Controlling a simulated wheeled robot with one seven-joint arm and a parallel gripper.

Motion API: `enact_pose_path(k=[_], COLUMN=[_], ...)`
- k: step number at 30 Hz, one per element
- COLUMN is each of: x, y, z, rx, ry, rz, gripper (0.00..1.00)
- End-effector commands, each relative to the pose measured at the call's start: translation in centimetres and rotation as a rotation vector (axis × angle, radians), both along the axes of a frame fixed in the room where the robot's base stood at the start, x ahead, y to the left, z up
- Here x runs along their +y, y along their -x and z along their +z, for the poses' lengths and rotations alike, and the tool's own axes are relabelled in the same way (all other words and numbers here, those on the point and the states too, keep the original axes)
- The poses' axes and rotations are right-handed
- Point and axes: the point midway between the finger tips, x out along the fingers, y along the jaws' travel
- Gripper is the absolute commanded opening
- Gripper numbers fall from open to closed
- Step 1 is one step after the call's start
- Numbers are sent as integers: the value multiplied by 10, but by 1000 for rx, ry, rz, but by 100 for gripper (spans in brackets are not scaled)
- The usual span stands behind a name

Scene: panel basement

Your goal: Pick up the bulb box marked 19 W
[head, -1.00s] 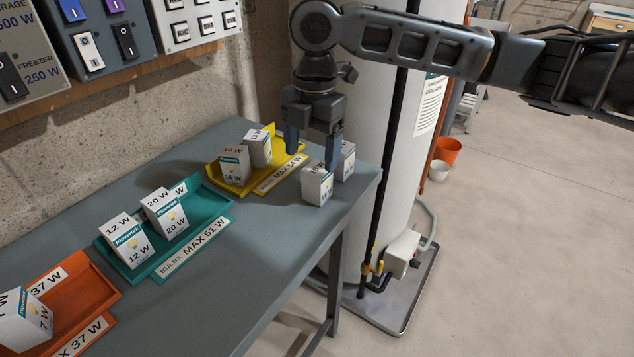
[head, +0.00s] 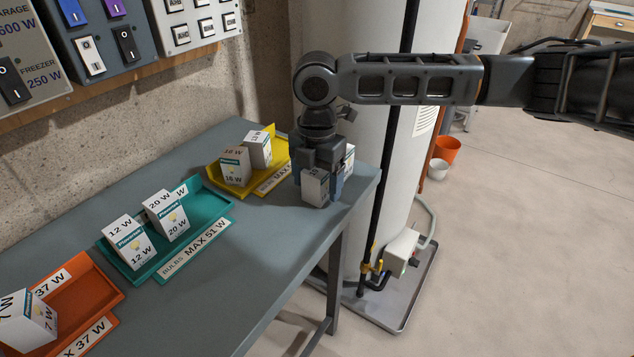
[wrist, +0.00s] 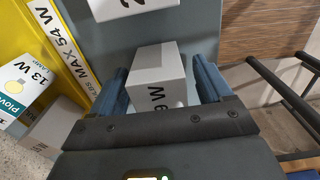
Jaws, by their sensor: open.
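A white bulb box (head: 315,187) stands at the right end of the grey table. In the wrist view this box (wrist: 158,78) sits between my two blue fingers, with a gap on each side. Its top marking ends in "W"; the digits are partly cut off by my gripper body, so I cannot read the full number. My gripper (wrist: 160,82) is open and lowered around the box, as the head view also shows (head: 318,180). A second white box (head: 349,158) stands just behind, partly hidden by my gripper; it also shows in the wrist view (wrist: 130,8).
A yellow tray (head: 213,172) marked MAX 54 W holds two boxes, left of my gripper. A teal tray (head: 215,205) holds boxes marked 12 W and 20 W. An orange tray (head: 95,290) holds another box. A white tank (head: 375,150) stands close behind the table's end.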

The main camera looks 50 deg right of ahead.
Motion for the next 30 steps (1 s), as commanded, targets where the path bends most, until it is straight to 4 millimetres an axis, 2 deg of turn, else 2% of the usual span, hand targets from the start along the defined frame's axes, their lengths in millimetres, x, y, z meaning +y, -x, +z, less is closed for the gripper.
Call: enact_pose_path(k=[2,19,30], x=[0,0,0], y=[0,0,0], z=[0,0,5], rx=[0,0,-1], ry=[0,0,1], rz=[0,0,-1], gripper=[79,24,23])
